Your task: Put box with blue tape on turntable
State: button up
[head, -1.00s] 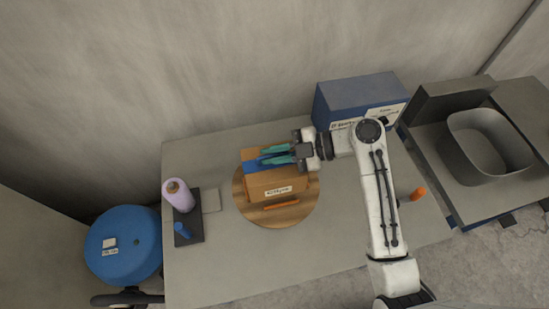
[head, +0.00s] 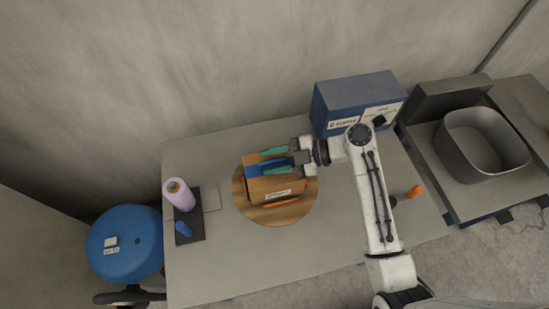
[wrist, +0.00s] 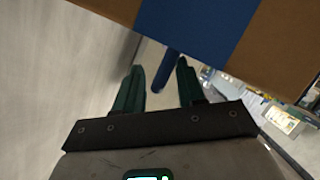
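A brown cardboard box (head: 277,186) with a band of blue tape (head: 254,170) and a white label sits on the round wooden turntable (head: 249,212). The box also shows at the top of the wrist view (wrist: 285,45), with the blue tape (wrist: 195,25) across it. My gripper (head: 270,161) is at the box's back right part, its green fingers over the box in the head view. In the wrist view my gripper (wrist: 160,78) has its fingers apart, with a narrow blue piece (wrist: 166,72) between them. I cannot tell whether either finger touches it.
A blue case (head: 358,101) is at the back right. A grey bin (head: 482,145) and an orange-handled item (head: 414,192) are farther right. The table's front is clear.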

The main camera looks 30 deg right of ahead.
jog(key=shift+d, duration=0.1)
jog(key=b+v, duration=0.3)
jog(key=v, duration=0.9)
